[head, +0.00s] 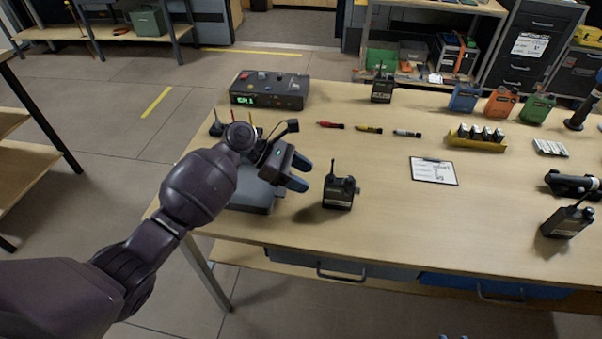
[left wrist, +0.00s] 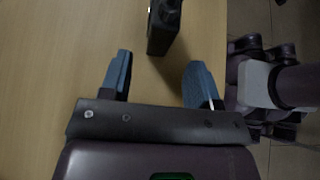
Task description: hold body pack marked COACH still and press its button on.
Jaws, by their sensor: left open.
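Three black body packs with stub antennas stand on the wooden table. One (head: 339,193) is near the front edge, just right of my left gripper; another (head: 566,222) is at the right; a third (head: 382,89) is at the back. Their labels are too small to read, so I cannot tell which is COACH. My left gripper (head: 299,173) is open and empty, its blue fingers pointing at the near pack, apart from it. In the left wrist view that pack (left wrist: 163,30) is beyond the open fingers (left wrist: 160,62). Only small blue tips, perhaps my right gripper (head: 453,337), show at the bottom edge.
A dark control box (head: 269,90) stands at the back left, a grey device (head: 249,195) under my left arm. A clipboard (head: 433,171), marker-like items (head: 369,128) and a yellow battery tray (head: 476,142) lie farther right. The table between the near pack and clipboard is clear.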

